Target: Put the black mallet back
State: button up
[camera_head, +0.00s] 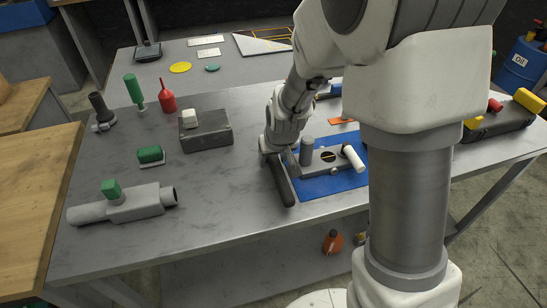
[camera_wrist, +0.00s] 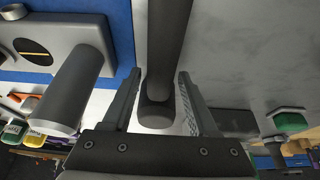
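A long black bar (camera_head: 282,183), which looks like the black mallet's handle, is at the left edge of the blue mat (camera_head: 325,183). No mallet head shows clearly. In the wrist view the bar (camera_wrist: 166,45) runs down from the top edge, its rounded end between my fingers. My gripper (camera_wrist: 160,74) has a finger on either side of it, with a thin light gap at the right. I cannot tell whether the fingertips press on it. In the head view my gripper (camera_head: 277,157) is at the bar's far end, partly hidden by my own wrist.
A grey plate with an upright grey cylinder (camera_head: 307,150) and a white cylinder (camera_head: 353,158) is on the mat, close right of my gripper. A dark box (camera_head: 206,134) and a grey pipe part (camera_head: 137,204) are at the left. The tabletop between them and the bar is clear.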

dwell(0.4)
jog(key=s+p+v, duration=0.1)
jog(key=p+v, duration=0.1)
jog(key=v, duration=1.5)
jog(key=s+d+r, duration=0.2)
jog(key=s, duration=0.2)
jog(key=s+d+r+m, duration=0.1)
jog(key=s+d+r, duration=0.2)
jog(key=s, duration=0.2)
jog(key=s+d+r+m+t, duration=0.1)
jog(key=s+d+r, duration=0.1)
jog(key=s, duration=0.3)
jog(key=shift+s+d+r+h, duration=0.15)
jog(key=shift+s+d+h, duration=0.1)
jog(key=shift+d+h, duration=0.25)
